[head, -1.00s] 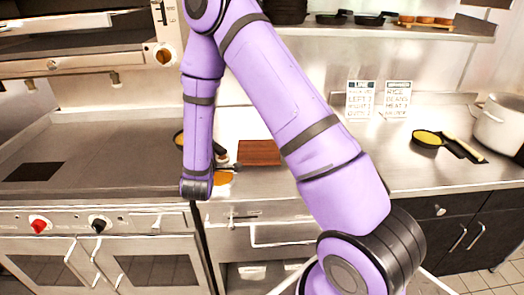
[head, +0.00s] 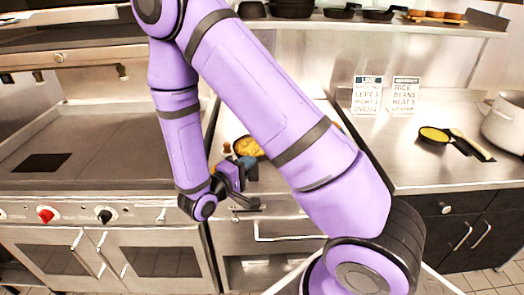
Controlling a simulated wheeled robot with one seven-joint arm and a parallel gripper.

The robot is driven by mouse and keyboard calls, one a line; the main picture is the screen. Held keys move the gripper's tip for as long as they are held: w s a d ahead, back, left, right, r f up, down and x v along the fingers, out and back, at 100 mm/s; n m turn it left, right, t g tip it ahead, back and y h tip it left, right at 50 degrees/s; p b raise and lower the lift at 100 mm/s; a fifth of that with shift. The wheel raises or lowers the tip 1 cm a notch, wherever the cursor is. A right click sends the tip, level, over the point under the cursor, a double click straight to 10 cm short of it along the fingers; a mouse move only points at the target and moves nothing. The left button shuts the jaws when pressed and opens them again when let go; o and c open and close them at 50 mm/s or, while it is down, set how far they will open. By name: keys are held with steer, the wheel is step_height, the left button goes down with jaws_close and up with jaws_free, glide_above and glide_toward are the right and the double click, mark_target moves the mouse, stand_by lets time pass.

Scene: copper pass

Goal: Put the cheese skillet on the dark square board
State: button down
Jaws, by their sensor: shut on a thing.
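A dark skillet with lumpy yellow food (head: 249,146), which looks like the cheese skillet, is at the middle of the head view, partly behind my arm. My gripper (head: 245,166) is at its near side, shut on what seems to be its handle; the exact grip is small and partly hidden. I cannot tell whether the skillet is lifted or touches the counter. A flat dark square (head: 42,162), apparently the dark square board, lies on the steel top at the left, well apart from the gripper, with nothing on it.
Another skillet with smooth yellow contents (head: 434,135) stands on the right counter beside a pale-handled utensil (head: 470,144) and a pot (head: 504,122). Two signs (head: 367,95) stand at the back. The steel top (head: 120,150) between the dark square and my arm is clear.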

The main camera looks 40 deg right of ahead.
steer(key=w+d, duration=0.2)
steer(key=d, duration=0.1)
steer(key=w+d, duration=0.3)
steer(key=w+d+f, duration=0.1)
steer(key=w+d, duration=0.1)
steer(key=d, duration=0.1)
steer(key=shift+w+d, duration=0.25)
steer(key=shift+d, duration=0.15)
steer(key=f, duration=0.2)
steer(key=shift+w+d+f, duration=0.2)
steer(key=shift+d+f, duration=0.05)
steer(key=shift+f, duration=0.7)
steer(key=c, duration=1.1)
jaws_free()
